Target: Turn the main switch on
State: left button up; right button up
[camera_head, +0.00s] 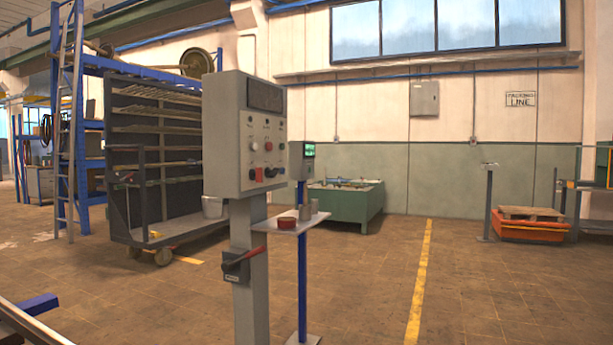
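A grey control box (244,135) stands on a grey post (249,300) left of the picture's middle. Its face has a dark display, several small knobs and lamps, and red and black buttons near the bottom. Lower on the post is a dark switch box (235,270) with a red handle (245,257). The handle points up and to the right. The label under it is too small to read, so I cannot tell from it whether this is the main switch. Neither of my grippers is in view.
A small shelf (291,221) with a red round box and metal cups stands right behind the post. A dark rack cart (155,165) is behind to the left, a green tank (345,203) behind to the right. The floor at right, around the yellow line (420,285), is clear.

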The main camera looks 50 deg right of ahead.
aim_at(257, 174)
jog(key=z, duration=1.4)
jog(key=i+l+z, duration=0.25)
jog(key=i+l, duration=0.75)
